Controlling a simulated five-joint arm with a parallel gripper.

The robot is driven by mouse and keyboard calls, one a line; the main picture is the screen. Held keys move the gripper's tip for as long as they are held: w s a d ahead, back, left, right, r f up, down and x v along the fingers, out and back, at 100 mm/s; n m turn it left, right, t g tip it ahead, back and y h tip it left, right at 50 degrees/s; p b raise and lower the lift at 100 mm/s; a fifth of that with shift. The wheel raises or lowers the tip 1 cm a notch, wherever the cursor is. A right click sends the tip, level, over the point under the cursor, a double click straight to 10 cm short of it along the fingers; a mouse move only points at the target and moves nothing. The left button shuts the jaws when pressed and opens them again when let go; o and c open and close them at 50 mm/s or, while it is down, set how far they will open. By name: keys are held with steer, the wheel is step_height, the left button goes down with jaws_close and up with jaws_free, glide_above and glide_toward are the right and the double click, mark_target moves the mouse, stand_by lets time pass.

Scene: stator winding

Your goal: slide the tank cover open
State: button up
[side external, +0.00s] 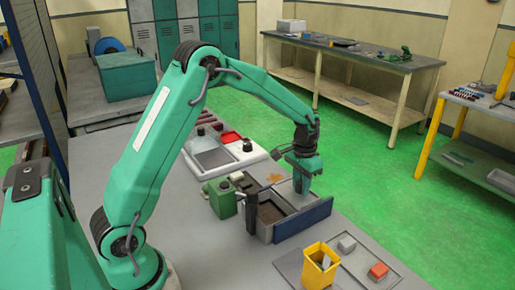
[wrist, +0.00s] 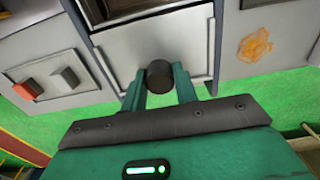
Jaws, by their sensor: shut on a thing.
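The tank (side external: 262,232) is a grey box with a dark blue panel on its near right side. Its light grey cover (wrist: 125,45) lies over part of the top, and a brown interior (side external: 270,212) shows through the uncovered part. The cover has a short black knob (wrist: 159,74). My gripper (side external: 301,185) is over the right-hand end of the tank. In the wrist view its two teal fingers (wrist: 160,88) are on either side of the knob, shut on it. In the side view my gripper hides the knob.
A green container (side external: 220,198) and a dark upright post (side external: 251,208) stand left of the tank. An orange stain (wrist: 255,47) marks the table beside the tank.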

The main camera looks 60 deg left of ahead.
steer(key=shift+w+a+f, duration=0.1)
steer(key=shift+w+f, duration=0.2)
steer(key=shift+w, duration=0.55)
steer(key=o, duration=0.7)
steer(key=shift+r, duration=0.15)
steer(key=shift+w+r, duration=0.15)
steer(key=shift+r, duration=2.95)
